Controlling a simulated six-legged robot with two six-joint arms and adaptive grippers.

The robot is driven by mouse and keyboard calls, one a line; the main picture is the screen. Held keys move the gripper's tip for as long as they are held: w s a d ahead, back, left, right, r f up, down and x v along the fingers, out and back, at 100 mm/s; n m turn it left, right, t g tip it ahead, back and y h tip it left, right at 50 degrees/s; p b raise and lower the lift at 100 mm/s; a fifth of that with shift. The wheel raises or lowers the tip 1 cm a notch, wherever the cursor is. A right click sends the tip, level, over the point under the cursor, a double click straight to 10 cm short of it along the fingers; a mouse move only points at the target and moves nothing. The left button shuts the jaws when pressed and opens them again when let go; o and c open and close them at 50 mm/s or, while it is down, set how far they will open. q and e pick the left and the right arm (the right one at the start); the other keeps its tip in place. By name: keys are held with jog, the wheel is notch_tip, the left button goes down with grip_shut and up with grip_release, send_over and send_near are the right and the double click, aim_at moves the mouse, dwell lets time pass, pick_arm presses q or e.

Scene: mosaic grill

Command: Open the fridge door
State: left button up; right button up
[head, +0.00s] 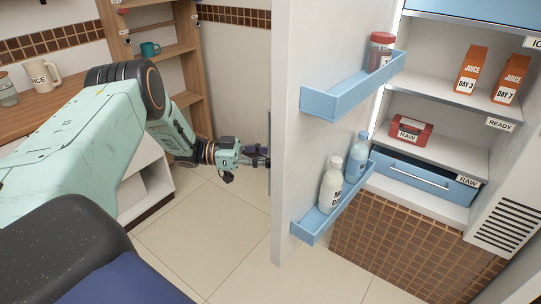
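The fridge door (290,150) stands swung open, with its inner side and two blue door shelves facing right. The upper door shelf (352,92) holds a red-lidded jar (381,48). The lower door shelf (312,227) holds a white bottle (331,188) and a blue bottle (357,157). The fridge interior (440,90) is exposed. My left gripper (262,158) is at the outer side of the door, near a grey strip that looks like the handle. Its fingertips are partly hidden by the door edge, so I cannot tell its grip. My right gripper is not in view.
Inside the fridge are juice cartons (471,69), a red pack (410,130) and a blue drawer (424,175). Tiled floor (200,235) is clear before the door.

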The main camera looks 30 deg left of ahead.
pick_arm(q)
jog(key=shift+w, duration=0.25)
jog(key=v, duration=1.2)
jog(key=shift+d+f, duration=0.1)
